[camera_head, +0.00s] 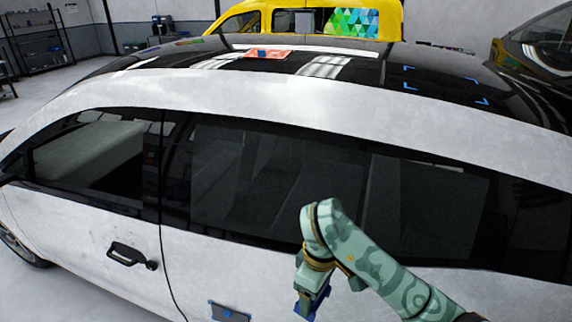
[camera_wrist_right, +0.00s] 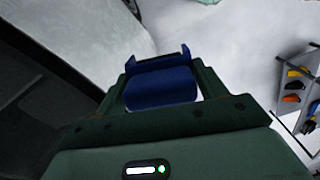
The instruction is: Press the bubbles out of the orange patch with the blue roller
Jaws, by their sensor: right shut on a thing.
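My right gripper (camera_head: 309,287) hangs in front of the white car's side, below the rear window. It is shut on the blue roller (camera_head: 318,302), which points down and is partly hidden by the gripper. In the right wrist view the blue roller (camera_wrist_right: 162,88) sits between the green gripper parts, clear of the car. A flat orange-red piece (camera_head: 280,54) with a small blue part on it lies on the dark roof, far from the roller. It may be the orange patch; bubbles are too small to tell. My left gripper is not in view.
The white car (camera_head: 240,95) fills most of the head view. Blue corner marks (camera_head: 410,86) outline a bare roof area at the right. A dark blue piece (camera_head: 228,312) is on the lower door. A yellow van (camera_head: 262,20) stands behind. A shelf (camera_wrist_right: 291,72) holds several tools.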

